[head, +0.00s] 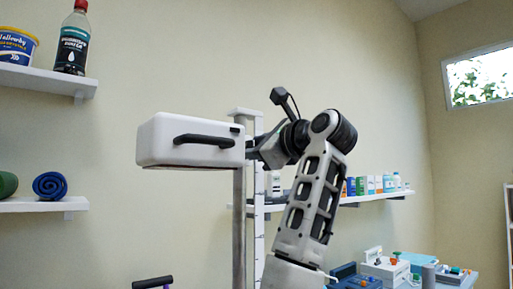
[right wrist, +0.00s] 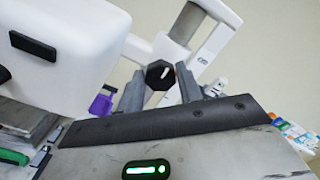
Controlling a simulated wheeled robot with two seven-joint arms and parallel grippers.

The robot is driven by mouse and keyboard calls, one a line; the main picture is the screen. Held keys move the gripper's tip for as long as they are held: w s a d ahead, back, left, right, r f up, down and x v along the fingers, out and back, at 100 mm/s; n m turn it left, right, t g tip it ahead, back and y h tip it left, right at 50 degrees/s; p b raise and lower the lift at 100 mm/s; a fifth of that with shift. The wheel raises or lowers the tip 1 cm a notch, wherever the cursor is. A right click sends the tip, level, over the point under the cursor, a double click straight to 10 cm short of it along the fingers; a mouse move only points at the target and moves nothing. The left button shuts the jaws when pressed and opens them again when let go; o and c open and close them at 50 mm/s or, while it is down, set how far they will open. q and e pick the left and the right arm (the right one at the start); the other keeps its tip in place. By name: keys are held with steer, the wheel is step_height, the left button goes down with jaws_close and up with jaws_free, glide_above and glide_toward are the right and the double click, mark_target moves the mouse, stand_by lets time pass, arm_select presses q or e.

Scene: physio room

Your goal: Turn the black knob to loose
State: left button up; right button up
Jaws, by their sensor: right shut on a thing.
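The black knob (right wrist: 160,73) is faceted and has a white line on its face, tilted slightly off upright. It shows between the two grey fingers of my right gripper (right wrist: 159,82), which is shut on it. The knob cannot be made out there. My left gripper is not in view.
Wall shelves (head: 40,79) at left hold a bottle, a tub and rolled mats. A long shelf (head: 375,196) behind my right arm holds small boxes and bottles. Devices stand on a table (head: 460,279) at lower right. A purple thing (right wrist: 101,104) is left of the fingers.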

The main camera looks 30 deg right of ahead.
steer(key=shift+d+f+n, duration=0.1)
steer(key=shift+f+n, duration=0.05)
steer(key=shift+n, duration=6.9)
steer(key=shift+f+n, duration=0.1)
steer(key=shift+n, duration=6.95)
steer(key=o, duration=1)
